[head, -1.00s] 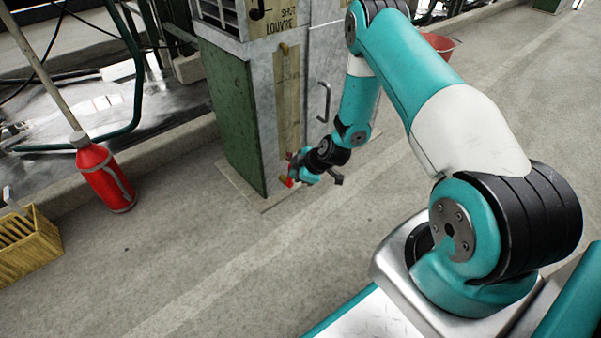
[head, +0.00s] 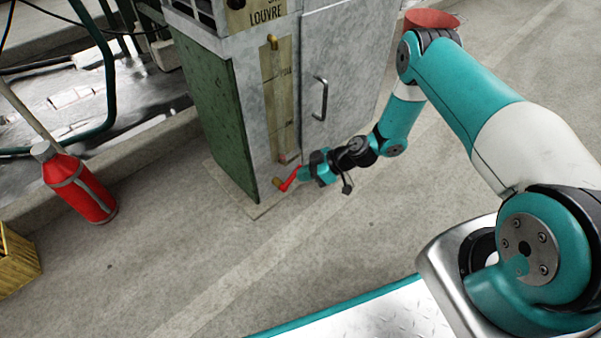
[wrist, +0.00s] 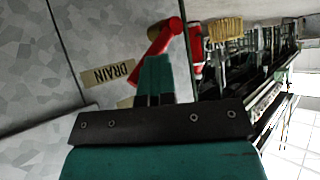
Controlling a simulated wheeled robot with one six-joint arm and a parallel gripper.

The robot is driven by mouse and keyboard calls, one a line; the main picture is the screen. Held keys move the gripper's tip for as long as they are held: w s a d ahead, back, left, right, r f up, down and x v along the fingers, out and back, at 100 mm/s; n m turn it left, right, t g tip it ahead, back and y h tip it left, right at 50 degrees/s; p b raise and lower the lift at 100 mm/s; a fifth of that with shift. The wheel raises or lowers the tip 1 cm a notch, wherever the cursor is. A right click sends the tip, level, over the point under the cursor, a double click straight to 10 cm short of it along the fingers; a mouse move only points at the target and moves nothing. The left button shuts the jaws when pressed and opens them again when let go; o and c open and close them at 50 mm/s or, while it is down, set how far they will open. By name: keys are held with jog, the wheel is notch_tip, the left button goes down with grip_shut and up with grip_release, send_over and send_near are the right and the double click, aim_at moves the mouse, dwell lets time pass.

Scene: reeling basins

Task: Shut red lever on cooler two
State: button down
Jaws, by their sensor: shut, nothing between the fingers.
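The red lever (head: 291,179) sits low on the front of a grey metal cooler cabinet (head: 345,50) with a green side. It slants beside a brass fitting (head: 277,182). No cooler number is readable. In the wrist view the red lever (wrist: 155,42) lies just beyond my fingertips, near an upside-down DRAIN label (wrist: 107,73). My gripper (head: 303,174) is shut and empty, at the lever's right end in the head view. In the wrist view my gripper (wrist: 157,60) overlaps the lever's edge; I cannot tell whether they touch.
A vertical handle (head: 320,98) stands out from the cabinet front above my wrist. A red bottle (head: 78,185) and a yellow crate (head: 17,258) stand on the floor at left. A red bucket (head: 430,18) is behind my arm. The floor before the cabinet is clear.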

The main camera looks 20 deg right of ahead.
jog(key=shift+w+d+f, duration=0.35)
jog(key=shift+d+f, duration=0.35)
jog(key=shift+f, duration=0.1)
jog(key=shift+s+a+f+p, duration=0.1)
jog(key=shift+s+a+p, duration=0.25)
jog(key=shift+a, duration=0.4)
